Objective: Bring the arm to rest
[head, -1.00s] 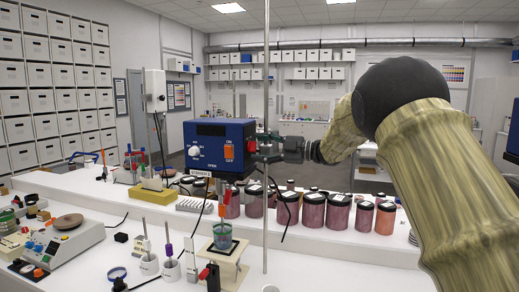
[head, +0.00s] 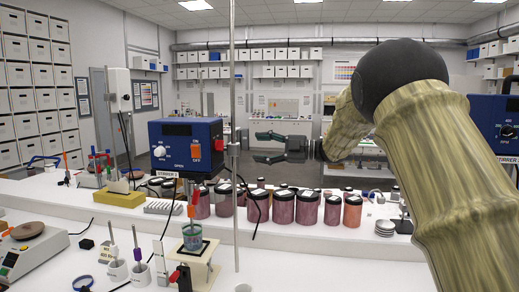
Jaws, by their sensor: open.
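My gripper (head: 270,147) is open and empty, seen from the side with its dark fingers pointing left. It hangs in the air above the row of jars, to the right of the blue stirrer box (head: 186,146) and apart from it. My arm comes in from the right and bends down to the gripper. The stirrer box has a white dial and an orange switch and is held near a metal rod (head: 234,200). Below it stands a beaker (head: 192,236) of greenish liquid on a small stand.
Several pigment jars (head: 307,207) with dark lids stand along the raised shelf below my gripper. A second blue stirrer box (head: 497,124) is at the right edge, behind my arm. A yellow block (head: 120,199) and a scale (head: 30,250) are at left. The air around my gripper looks clear.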

